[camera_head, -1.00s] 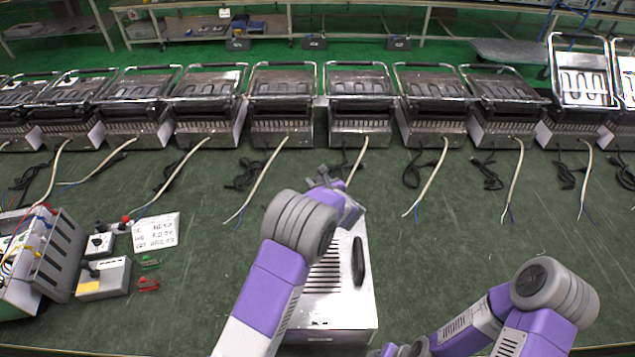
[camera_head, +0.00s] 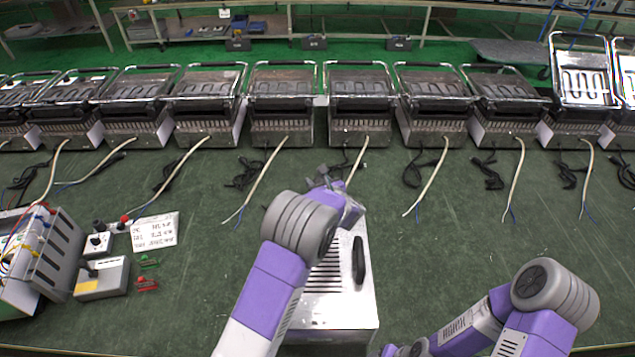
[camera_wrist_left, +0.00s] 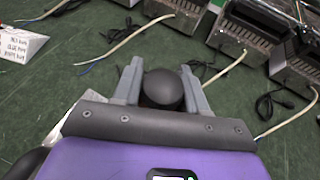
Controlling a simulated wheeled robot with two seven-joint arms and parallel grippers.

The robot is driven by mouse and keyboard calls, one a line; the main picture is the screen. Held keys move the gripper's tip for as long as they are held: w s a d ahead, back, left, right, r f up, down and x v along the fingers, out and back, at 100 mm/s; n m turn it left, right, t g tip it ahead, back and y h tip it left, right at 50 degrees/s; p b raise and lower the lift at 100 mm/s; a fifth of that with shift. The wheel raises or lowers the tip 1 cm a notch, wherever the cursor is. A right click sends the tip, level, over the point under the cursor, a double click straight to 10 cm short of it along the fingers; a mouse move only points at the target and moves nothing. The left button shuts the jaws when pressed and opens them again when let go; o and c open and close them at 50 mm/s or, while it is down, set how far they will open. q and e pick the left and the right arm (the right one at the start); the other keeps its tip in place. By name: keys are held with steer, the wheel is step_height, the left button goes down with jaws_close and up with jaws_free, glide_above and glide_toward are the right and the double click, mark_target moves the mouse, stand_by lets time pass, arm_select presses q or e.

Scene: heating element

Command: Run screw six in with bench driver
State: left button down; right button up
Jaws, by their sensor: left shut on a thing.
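The unit with a slotted grey metal casing (camera_head: 340,318) and a black handle (camera_head: 358,260) lies on the green bench in front of me. My left gripper (camera_head: 328,178) is over its far end, partly hidden by my own wrist. In the left wrist view my left gripper (camera_wrist_left: 161,72) has its two fingers closed on either side of a dark round body (camera_wrist_left: 162,90). This looks like the end of the bench driver. The driver's tip and screw six are hidden. My right arm is at the lower right; its gripper is out of view.
A row of grill-like metal units (camera_head: 283,110) with loose cables stands along the back of the bench. At the left are an open wiring box (camera_head: 62,258), a small grey box (camera_head: 102,278), and a white label card (camera_head: 155,232). The bench right of the casing is mostly clear.

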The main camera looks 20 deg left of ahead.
arm_select(q)
steer(key=shift+f+b, duration=0.4)
steer(key=shift+b, duration=0.05)
stand_by(1.1)
steer(key=shift+r, duration=0.15)
steer(key=shift+r+p, duration=1.7)
steer(key=shift+r, duration=0.75)
